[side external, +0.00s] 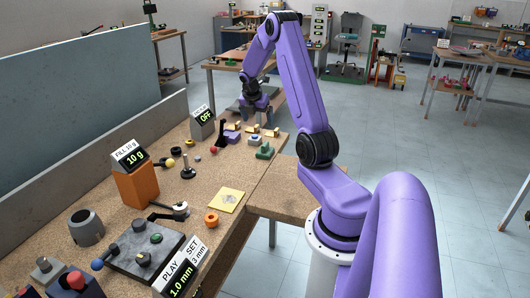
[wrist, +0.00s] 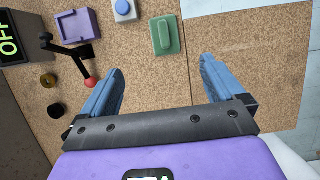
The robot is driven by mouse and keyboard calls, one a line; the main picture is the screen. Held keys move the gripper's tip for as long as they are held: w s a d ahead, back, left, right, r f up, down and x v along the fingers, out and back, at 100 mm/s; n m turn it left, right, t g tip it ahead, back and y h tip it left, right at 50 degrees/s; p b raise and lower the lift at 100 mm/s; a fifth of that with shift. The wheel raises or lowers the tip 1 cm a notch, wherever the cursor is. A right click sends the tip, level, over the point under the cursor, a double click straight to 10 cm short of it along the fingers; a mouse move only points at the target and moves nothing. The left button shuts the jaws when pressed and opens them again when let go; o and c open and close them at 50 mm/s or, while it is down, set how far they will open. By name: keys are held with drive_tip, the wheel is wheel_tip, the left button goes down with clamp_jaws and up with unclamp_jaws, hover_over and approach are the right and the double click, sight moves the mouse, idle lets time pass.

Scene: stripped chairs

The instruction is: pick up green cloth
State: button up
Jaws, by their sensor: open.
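A small green piece (side external: 265,151) lies on the brown speckled bench top near its right edge. In the wrist view the green piece (wrist: 167,35) looks like a flat pad with a raised ridge along its middle. I cannot tell whether it is cloth. My gripper (wrist: 162,70) is open and empty, with its blue fingers wide apart. The green piece lies ahead of the gap between the fingertips and does not touch them. In the side view my gripper (side external: 256,106) hangs at the far end of the bench, beyond the green piece.
A red-knobbed black lever (wrist: 84,65) stands near the left finger, beside a purple holder (wrist: 77,25). A blue button on a white base (wrist: 123,9) sits left of the green piece. An OFF display (side external: 203,122) stands further left. Bare bench lies right of the green piece.

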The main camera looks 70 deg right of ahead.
sight(265, 143)
drive_tip(key=x, duration=1.2)
drive_tip(key=shift+s+d+f, duration=0.1)
drive_tip(key=shift+s+d, duration=0.1)
drive_tip(key=shift+d, duration=0.1)
drive_tip(key=shift+a+x, duration=0.2)
drive_tip(key=shift+x, duration=2.5)
drive_tip(key=shift+s, duration=0.15)
drive_tip(key=shift+c, duration=0.4)
drive_tip(key=c, duration=1.1)
drive_tip(key=shift+o, duration=0.2)
